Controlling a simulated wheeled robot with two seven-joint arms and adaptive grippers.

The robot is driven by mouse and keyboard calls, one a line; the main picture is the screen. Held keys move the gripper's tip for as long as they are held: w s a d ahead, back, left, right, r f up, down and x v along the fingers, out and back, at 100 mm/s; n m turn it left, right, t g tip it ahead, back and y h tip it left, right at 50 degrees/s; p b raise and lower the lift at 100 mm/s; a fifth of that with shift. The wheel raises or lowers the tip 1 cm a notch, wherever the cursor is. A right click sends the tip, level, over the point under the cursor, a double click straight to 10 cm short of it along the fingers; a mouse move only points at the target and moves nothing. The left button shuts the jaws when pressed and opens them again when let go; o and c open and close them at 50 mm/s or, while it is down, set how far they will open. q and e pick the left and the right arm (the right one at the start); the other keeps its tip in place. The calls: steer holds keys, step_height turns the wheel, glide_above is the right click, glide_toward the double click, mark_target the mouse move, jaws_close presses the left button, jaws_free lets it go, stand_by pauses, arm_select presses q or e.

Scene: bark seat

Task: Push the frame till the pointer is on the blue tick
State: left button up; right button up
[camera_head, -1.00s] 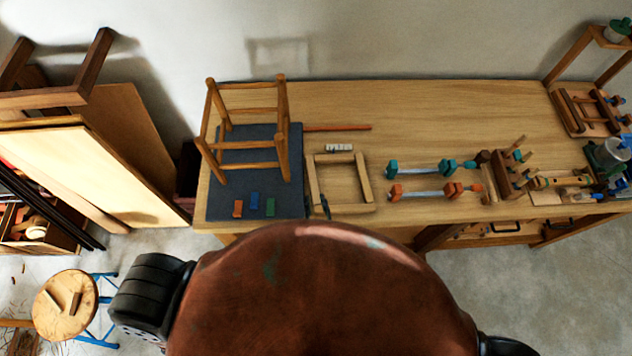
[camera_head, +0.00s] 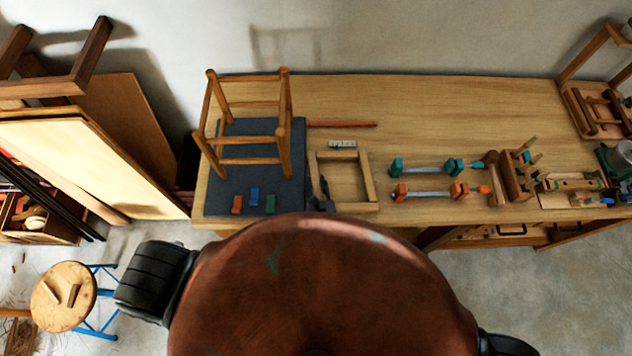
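A small open rectangular wooden frame (camera_head: 369,182) lies flat on the bench, right of a dark mat. A stool-like wooden leg frame (camera_head: 285,125) stands on the mat. A small pale marked piece (camera_head: 342,145) lies just behind the flat frame; its marks are too small to read. I cannot make out a pointer or a blue tick. The dark tip of my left gripper (camera_head: 323,199) shows at the flat frame's near left corner. I cannot tell whether it touches, or whether it is open. My large rounded body hides the rest. My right gripper is not in view.
Orange (camera_head: 237,204), blue (camera_head: 254,197) and green (camera_head: 270,205) blocks lie on the mat (camera_head: 225,180). A reddish stick (camera_head: 341,124) lies behind. Clamps (camera_head: 427,168) and tools fill the right side. The bench's back middle (camera_head: 430,110) is clear.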

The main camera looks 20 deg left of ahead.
arm_select(q)
steer(key=shift+w+f, duration=0.1)
steer(key=shift+w, duration=0.05)
jaws_close()
stand_by(0.5)
